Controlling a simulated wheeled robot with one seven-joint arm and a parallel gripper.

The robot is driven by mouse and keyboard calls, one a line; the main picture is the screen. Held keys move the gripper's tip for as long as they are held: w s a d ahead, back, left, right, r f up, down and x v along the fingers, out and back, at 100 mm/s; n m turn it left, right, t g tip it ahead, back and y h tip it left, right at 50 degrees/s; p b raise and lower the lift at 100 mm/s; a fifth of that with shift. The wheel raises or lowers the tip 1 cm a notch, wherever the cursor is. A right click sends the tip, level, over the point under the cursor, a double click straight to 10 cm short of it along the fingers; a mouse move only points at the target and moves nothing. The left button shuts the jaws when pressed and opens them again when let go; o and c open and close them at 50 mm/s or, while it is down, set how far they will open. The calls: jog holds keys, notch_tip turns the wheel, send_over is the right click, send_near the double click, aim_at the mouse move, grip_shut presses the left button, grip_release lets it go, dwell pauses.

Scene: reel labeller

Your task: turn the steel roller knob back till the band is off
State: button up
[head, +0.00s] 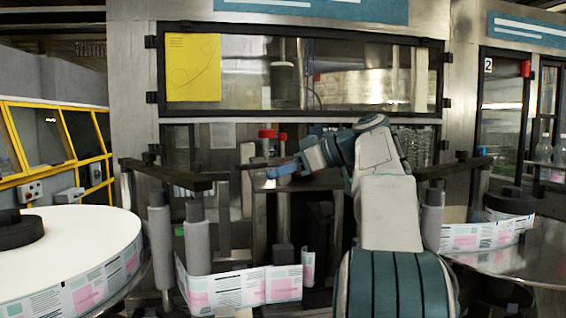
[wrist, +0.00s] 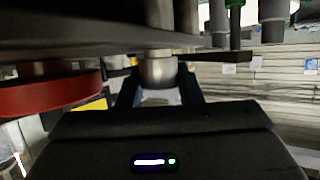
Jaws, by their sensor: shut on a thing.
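The steel roller knob (wrist: 158,72) is a short, shiny cylinder below a dark bar in the wrist view. My gripper (wrist: 160,84) has one dark finger on each side of it and is shut on it. In the head view my gripper (head: 264,169) reaches left in front of the machine, and the knob is hard to make out there. A band of printed white and pink labels (head: 237,289) runs past the grey rollers (head: 196,240) at lower left, with its end standing upright at right. Whether this is the task's band I cannot tell.
A large white label reel (head: 70,255) lies at left. Dark bars (head: 165,174) run at arm height. A red disc (wrist: 50,94) is close at left in the wrist view. A glazed black-framed panel (head: 345,75) is behind my arm. More labels (head: 480,236) stand at right.

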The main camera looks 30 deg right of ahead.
jog(key=shift+f+n+g+y+p, duration=0.15)
jog(key=shift+n+g+y+p, duration=0.2)
jog(key=shift+n+g+y, duration=0.2)
jog(key=o, duration=1)
jog(key=shift+s+d, duration=0.1)
jog(key=p+v, duration=0.2)
jog(key=v, duration=1.1)
jog(key=shift+s+d+r, duration=0.2)
jog(key=shift+r, duration=0.05)
jog(key=shift+c, duration=0.2)
